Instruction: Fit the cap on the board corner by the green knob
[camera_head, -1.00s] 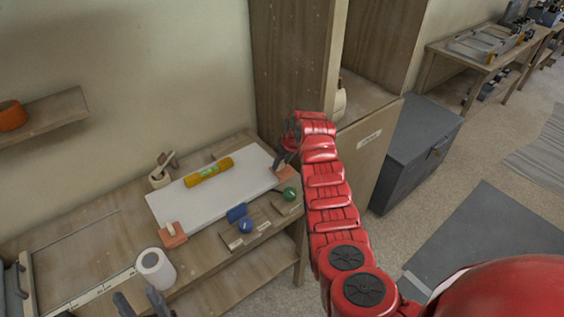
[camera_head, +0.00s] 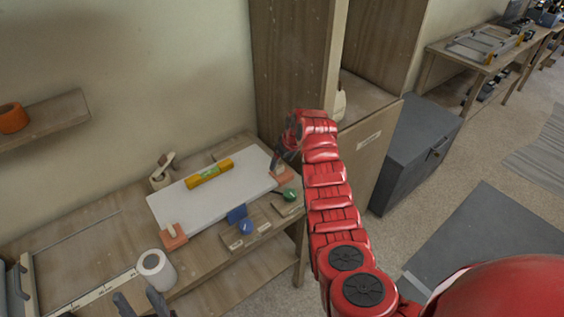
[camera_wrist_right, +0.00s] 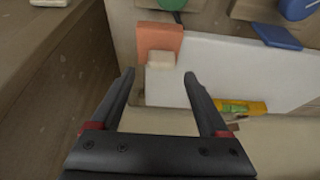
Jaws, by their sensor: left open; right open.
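The white board (camera_head: 218,200) lies on the wooden bench. An orange cap with a cream block sits at its corner (camera_head: 285,175) by the green knob (camera_head: 289,194). In the right wrist view the orange cap (camera_wrist_right: 160,36) and its cream block (camera_wrist_right: 160,60) are at the board's corner; I cannot tell whether it is fully seated. A similar orange cap (camera_head: 173,241) is at the front left corner. My right gripper (camera_head: 278,164) is open and empty just beside the cap, its fingertips (camera_wrist_right: 158,75) apart around empty space. My left gripper (camera_head: 141,297) is open at the bottom edge.
A yellow level (camera_head: 209,173) lies on the board. A blue block (camera_head: 237,213) and blue knob (camera_head: 245,227) are at the front edge. A white roll (camera_head: 156,268) stands near my left gripper. A tall wooden cabinet (camera_head: 290,65) rises close behind my right gripper.

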